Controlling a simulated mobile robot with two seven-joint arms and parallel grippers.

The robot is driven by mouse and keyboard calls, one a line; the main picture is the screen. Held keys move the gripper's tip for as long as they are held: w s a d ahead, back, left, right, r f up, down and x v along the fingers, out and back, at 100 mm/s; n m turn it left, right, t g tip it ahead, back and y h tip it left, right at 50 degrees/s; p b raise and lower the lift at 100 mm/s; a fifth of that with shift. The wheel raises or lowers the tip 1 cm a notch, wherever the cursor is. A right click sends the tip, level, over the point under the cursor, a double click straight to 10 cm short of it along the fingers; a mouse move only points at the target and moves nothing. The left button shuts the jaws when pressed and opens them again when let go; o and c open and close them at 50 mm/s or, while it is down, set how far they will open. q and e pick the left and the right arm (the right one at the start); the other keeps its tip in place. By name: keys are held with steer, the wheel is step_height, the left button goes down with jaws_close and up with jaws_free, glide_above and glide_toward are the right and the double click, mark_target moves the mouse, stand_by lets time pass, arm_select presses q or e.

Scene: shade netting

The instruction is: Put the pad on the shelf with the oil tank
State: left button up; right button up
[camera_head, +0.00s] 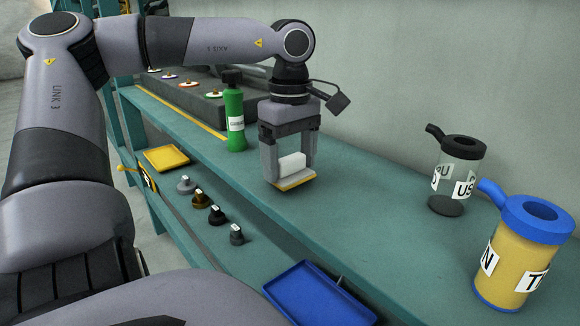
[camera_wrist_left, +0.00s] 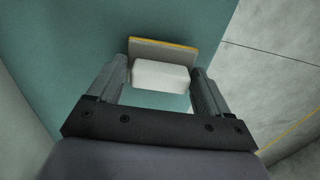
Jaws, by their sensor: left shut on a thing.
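The pad (camera_head: 292,163) is a white block on a flat plate with a yellow edge. My left gripper (camera_head: 288,160) is shut on it from above; the white block is between the fingers, also in the left wrist view (camera_wrist_left: 160,75). The pad is at or just above the teal upper shelf (camera_head: 345,215); I cannot tell whether it touches. Two tanks with spouts stand on this shelf at the right: a clear one with a dark lid (camera_head: 457,170) and a yellow one with a blue lid (camera_head: 520,250). Their labels are only partly readable. My right gripper is not in view.
A green bottle (camera_head: 235,118) stands left of my left gripper. Behind it is a dark rack with small coloured discs (camera_head: 190,84). A lower level holds a yellow tray (camera_head: 166,158), several small knobs (camera_head: 201,200) and a blue tray (camera_head: 318,295). The shelf between the pad and tanks is clear.

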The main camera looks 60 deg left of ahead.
mark_target(290, 157)
arm_select(q)
steer(key=shift+f, duration=0.55)
steer(key=shift+f, duration=0.15)
steer(key=o, duration=1)
steer(key=shift+c, duration=0.2)
step_height(290, 157, up, 11)
steer(key=shift+p, duration=1.05)
steer(key=shift+r, duration=0.7)
